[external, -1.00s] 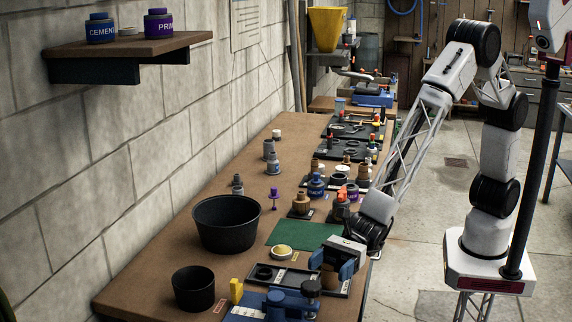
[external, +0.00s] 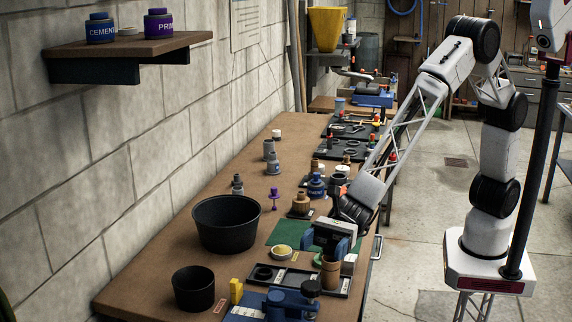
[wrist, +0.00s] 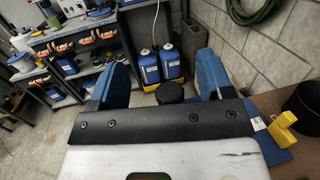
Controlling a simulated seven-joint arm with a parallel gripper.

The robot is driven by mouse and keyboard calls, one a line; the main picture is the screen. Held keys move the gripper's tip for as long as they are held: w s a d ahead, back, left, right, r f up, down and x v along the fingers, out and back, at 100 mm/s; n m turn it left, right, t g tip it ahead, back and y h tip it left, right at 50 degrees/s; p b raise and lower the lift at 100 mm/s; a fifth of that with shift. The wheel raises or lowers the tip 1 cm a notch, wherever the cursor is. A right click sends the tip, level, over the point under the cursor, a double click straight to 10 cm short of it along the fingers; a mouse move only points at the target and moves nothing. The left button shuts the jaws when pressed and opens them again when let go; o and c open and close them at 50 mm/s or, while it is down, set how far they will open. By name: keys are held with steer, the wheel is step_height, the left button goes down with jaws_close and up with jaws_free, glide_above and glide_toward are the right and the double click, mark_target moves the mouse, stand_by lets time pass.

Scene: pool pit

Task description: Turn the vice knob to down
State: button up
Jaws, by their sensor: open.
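The blue vice (external: 278,300) lies at the near end of the workbench, partly cut off by the bottom edge of the external view. A dark round knob (external: 311,288) stands at its right side. In the wrist view a black round top (wrist: 170,92), apparently this knob, shows between the fingers, beyond the gripper's dark bar. My gripper (external: 333,250) is open, its blue fingers apart with nothing between them. It hangs above the bench, behind the knob and apart from it. In the wrist view the fingers (wrist: 163,78) stand left and right of the black top. The knob's marking cannot be read.
A brown cylinder (external: 330,272) stands just below my gripper. A black tray (external: 296,279) lies beside it. A yellow upright piece (external: 236,291) and black buckets (external: 226,224) stand to the left. Several fittings and bottles stand farther back. Bare bench (external: 150,277) lies near the wall.

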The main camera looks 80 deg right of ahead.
steer(key=w+a+n+g+h, duration=0.1)
steer(key=w+a+n+g, duration=0.25)
steer(key=n+g, duration=0.7)
steer(key=n+g+h, duration=0.1)
steer(key=g+h, duration=0.5)
steer(key=g, duration=0.1)
glide_toward(311, 285)
steer(key=x, duration=0.2)
steer(key=shift+s+d+f, duration=0.1)
steer(key=shift+s+f, duration=0.05)
steer(key=shift+x, duration=3.9)
